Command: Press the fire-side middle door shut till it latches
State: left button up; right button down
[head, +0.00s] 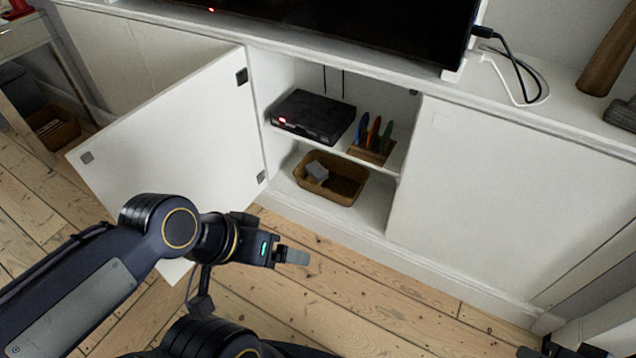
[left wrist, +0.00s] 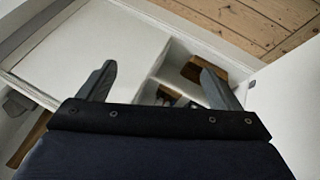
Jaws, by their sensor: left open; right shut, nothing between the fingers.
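One white cabinet door (head: 165,130) stands wide open in the head view, swung out to the left of its compartment. Hinges show along its right edge, and a small metal plate sits near its free upper left corner. No fire is in view.
The open compartment holds a black box (head: 314,116), a wooden block with coloured handles (head: 370,152) and a basket (head: 330,180). A shut white door (head: 510,190) is to its right. A television (head: 350,25) stands on top. Bare floorboards (head: 340,305) lie in front.

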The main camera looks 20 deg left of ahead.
aim_at(197, 139)
jog(key=u, duration=2.45)
